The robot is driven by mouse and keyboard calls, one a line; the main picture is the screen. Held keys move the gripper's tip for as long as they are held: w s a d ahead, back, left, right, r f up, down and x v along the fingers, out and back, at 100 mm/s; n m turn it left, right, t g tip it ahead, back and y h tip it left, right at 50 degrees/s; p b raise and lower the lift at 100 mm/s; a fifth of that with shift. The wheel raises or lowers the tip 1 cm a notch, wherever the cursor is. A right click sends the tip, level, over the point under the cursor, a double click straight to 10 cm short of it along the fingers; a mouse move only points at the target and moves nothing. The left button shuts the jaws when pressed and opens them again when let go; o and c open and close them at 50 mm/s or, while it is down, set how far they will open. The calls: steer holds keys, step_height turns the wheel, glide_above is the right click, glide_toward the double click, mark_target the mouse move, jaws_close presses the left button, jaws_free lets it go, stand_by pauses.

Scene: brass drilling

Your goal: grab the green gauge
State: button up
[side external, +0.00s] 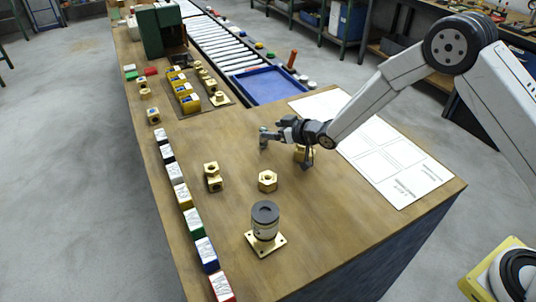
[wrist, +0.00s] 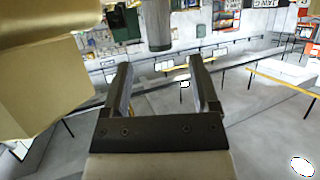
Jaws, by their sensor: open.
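A small grey-green upright piece (side external: 263,138), which seems to be the green gauge, stands on the bench just left of my gripper (side external: 282,133) in the side view. It is too small there to make out in detail. In the wrist view a grey-green cylinder (wrist: 156,25), probably the same piece, shows at the top, beyond the fingertips and between their lines. My gripper (wrist: 158,72) has its two fingers apart with nothing between them. It is low over the bench and points left in the side view.
A brass part (side external: 304,154) stands under my wrist, and brass looms large at upper left in the wrist view (wrist: 35,90). A brass hex nut (side external: 267,181), a brass fitting (side external: 212,177) and a dark-topped cylinder on a brass plate (side external: 265,225) stand nearer the front. Labelled boxes (side external: 194,223) line the left edge.

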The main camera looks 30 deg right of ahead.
mark_target(265, 129)
steer(key=shift+x, duration=1.5)
jaws_close()
